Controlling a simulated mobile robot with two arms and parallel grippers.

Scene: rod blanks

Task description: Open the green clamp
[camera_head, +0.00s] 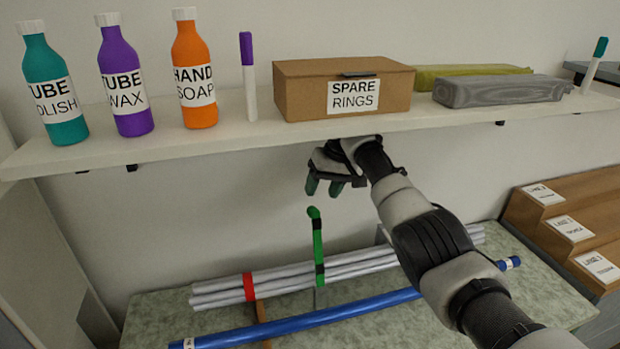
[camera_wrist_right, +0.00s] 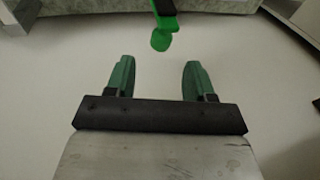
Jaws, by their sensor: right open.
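The green clamp (camera_head: 317,243) stands upright at the bundle of grey rods (camera_head: 370,265), its round green tip at the top. In the right wrist view the clamp's green tip (camera_wrist_right: 161,40) shows at the top, beyond the fingertips and roughly between them. My right gripper (camera_head: 323,187) is open and empty, its green fingers pointing down just above the clamp tip, apart from it in the picture. Its two fingers also show apart in the right wrist view (camera_wrist_right: 157,78). The clamp's lower end is partly hidden among the rods. My left gripper is not in view.
A shelf (camera_head: 240,139) above holds a teal bottle (camera_head: 54,90), purple bottle (camera_head: 124,85), orange bottle (camera_head: 194,75) and cardboard box (camera_head: 300,97). A blue rod (camera_head: 320,316) lies before the bundle, which has a red band (camera_head: 248,287). Wooden stepped lanes (camera_head: 575,215) stand at right.

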